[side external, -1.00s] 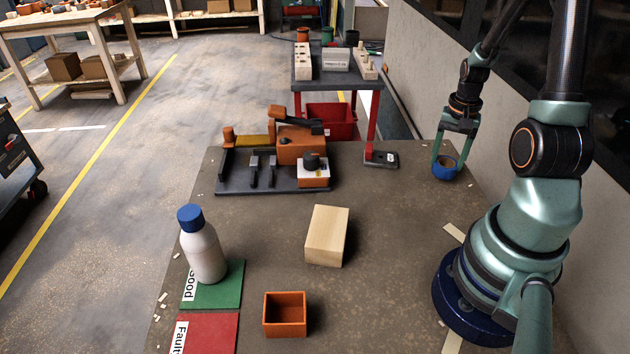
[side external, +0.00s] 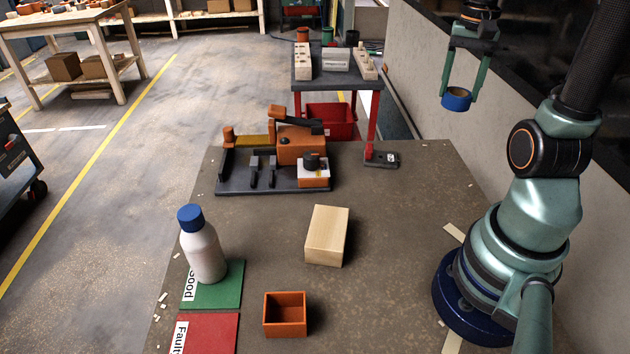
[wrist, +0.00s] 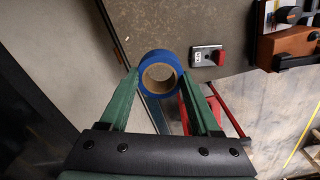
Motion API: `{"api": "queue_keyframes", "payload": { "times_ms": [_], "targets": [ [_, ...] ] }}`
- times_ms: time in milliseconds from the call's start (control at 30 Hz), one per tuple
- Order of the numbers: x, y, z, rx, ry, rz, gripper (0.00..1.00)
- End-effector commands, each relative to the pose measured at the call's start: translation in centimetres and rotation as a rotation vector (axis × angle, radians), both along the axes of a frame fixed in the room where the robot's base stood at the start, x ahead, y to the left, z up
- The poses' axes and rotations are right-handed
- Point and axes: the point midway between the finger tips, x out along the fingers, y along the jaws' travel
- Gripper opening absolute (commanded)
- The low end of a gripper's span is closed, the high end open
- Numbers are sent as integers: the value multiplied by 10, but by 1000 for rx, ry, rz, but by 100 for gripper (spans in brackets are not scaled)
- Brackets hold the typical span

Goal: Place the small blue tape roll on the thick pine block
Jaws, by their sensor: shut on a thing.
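The small blue tape roll (side external: 457,99) is held between the two green fingers of my gripper (side external: 462,92), raised well above the table's far right corner. In the wrist view the blue roll (wrist: 160,74) sits between the fingertips of my gripper (wrist: 160,82), with its round hole showing. The thick pine block (side external: 327,236) lies in the middle of the table, with its top bare. My gripper is far from the block, beyond it and to its right.
An orange box (side external: 285,315) and a white bottle with a blue cap (side external: 204,250) stand near the block. The table between block and arm is clear.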

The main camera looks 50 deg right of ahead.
Motion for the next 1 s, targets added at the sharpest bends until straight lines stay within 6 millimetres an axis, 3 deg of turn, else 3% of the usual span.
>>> {"api": "queue_keyframes", "payload": {
  "times_ms": [200, 500, 800, 1000],
  "targets": [
    [47, 60, 11, -2, -2, 297, 10],
    [85, 162, 27, -2, -3, 742, 10],
    [85, 265, 41, -1, -3, 1170, 10],
    [74, 308, 48, -1, -1, 1359, 10]
  ]
}}
